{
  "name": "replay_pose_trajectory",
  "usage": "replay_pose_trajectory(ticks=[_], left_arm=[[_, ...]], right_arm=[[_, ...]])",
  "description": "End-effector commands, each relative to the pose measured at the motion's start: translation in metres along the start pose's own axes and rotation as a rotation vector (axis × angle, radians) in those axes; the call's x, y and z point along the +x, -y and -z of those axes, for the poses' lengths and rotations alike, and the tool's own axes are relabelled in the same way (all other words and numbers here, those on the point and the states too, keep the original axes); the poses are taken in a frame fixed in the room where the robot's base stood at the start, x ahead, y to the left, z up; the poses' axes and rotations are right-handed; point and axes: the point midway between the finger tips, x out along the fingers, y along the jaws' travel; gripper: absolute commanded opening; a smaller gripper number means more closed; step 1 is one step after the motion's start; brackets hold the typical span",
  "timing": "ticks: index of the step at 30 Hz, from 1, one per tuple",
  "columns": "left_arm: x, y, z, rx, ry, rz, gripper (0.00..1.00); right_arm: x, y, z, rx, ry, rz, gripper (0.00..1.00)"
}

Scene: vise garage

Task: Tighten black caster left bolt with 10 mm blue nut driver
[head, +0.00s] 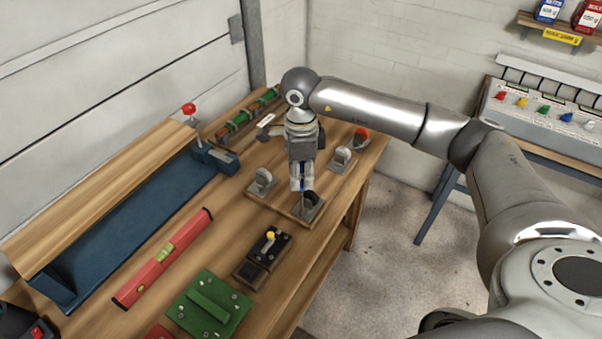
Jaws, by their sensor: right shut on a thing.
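My right gripper (301,183) points straight down over the front of the workbench. It is shut on the blue nut driver (303,171), of which only a thin blue strip shows between the fingers. The black caster (311,199) sits on its metal plate on a wooden board, just below and slightly right of the gripper. The driver's tip and the caster's left bolt are hidden or too small to make out, so I cannot tell whether they touch. My left gripper is not in view.
Grey-wheeled casters (262,182) (342,158) and a red one (361,137) stand close around the gripper. A red level (165,257), a green plate (209,304) and a black box with a yellow knob (270,247) lie nearer. A rack with coloured handles (545,110) stands right.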

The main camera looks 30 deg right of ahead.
Motion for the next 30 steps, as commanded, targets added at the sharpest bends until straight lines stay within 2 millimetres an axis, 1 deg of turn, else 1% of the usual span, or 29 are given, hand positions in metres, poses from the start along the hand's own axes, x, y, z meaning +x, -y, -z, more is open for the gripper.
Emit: replay_pose_trajectory(ticks=[4,8,11,30], left_arm=[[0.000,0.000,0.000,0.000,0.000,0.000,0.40],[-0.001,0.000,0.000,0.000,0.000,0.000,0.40],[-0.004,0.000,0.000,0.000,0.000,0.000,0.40],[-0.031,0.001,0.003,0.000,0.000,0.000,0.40]], right_arm=[[0.000,0.001,0.000,0.191,0.001,0.001,0.02],[-0.002,0.001,0.000,0.188,0.001,0.002,0.02],[-0.007,0.001,0.000,0.187,0.002,0.002,0.02],[-0.058,0.001,0.000,0.185,0.002,0.002,0.02]])
